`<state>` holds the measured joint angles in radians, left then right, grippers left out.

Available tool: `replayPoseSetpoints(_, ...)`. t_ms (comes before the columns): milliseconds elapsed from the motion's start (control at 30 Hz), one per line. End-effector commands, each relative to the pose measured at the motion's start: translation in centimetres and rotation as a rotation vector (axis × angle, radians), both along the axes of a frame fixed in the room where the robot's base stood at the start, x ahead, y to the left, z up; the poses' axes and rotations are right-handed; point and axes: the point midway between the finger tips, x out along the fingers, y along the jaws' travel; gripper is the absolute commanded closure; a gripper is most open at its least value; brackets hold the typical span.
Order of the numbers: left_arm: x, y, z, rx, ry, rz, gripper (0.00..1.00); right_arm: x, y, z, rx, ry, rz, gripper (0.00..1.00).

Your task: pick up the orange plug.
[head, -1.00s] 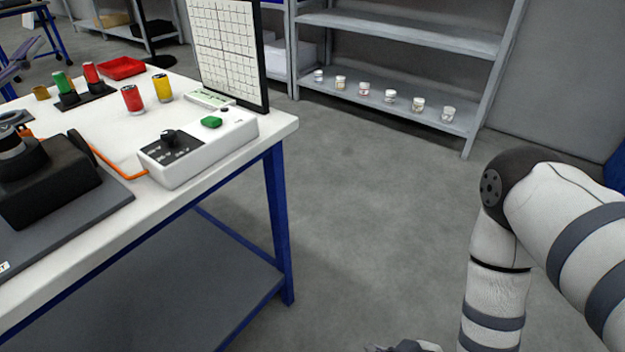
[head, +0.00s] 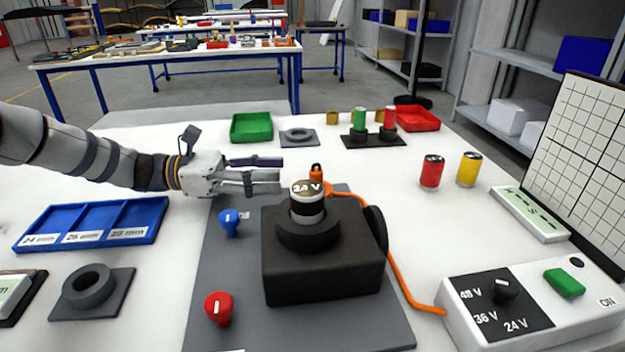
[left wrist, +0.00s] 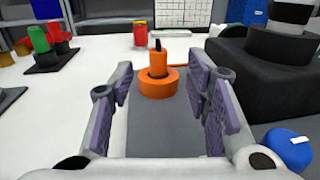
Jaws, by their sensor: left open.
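The orange plug (head: 316,177) stands upright behind the black block, with an orange cable at its base. In the left wrist view the plug (left wrist: 158,66) has a round orange collar and a dark tip. It appears straight ahead, framed between the two fingers. My left gripper (head: 281,178) reaches in from the left, low over the table, with its fingertips just left of the plug. In the left wrist view the gripper (left wrist: 160,85) is open, purple pads apart, holding nothing. The black block partly hides the plug's lower part in the head view. My right gripper is out of view.
A black block (head: 322,275) with a "24 V" cylinder stands in front of the plug. A blue knob (head: 229,222) and a red knob (head: 219,307) stand left of it. The orange cable (head: 397,272) runs right to a white control box (head: 465,318).

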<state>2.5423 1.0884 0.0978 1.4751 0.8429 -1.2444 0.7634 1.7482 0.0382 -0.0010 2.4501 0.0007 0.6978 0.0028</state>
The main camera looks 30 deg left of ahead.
Motion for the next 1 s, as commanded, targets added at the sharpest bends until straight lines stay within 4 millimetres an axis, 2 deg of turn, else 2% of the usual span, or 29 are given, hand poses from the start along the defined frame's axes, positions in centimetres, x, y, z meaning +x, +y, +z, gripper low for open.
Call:
replayPoseSetpoints(400,3.3,-5.8,-0.8,0.002,0.0,0.0,0.56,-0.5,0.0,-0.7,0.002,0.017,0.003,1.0)
replayPoseSetpoints(667,3.6,-6.3,-0.7,0.002,-0.003,0.004,0.56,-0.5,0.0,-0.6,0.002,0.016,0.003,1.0)
replayPoseSetpoints(867,3.6,-6.3,-0.7,0.002,-0.003,0.004,0.99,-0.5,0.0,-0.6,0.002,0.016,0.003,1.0)
replayPoseSetpoints(1000,3.6,-6.2,-0.7,0.001,-0.004,0.004,1.0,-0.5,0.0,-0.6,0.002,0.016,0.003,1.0)
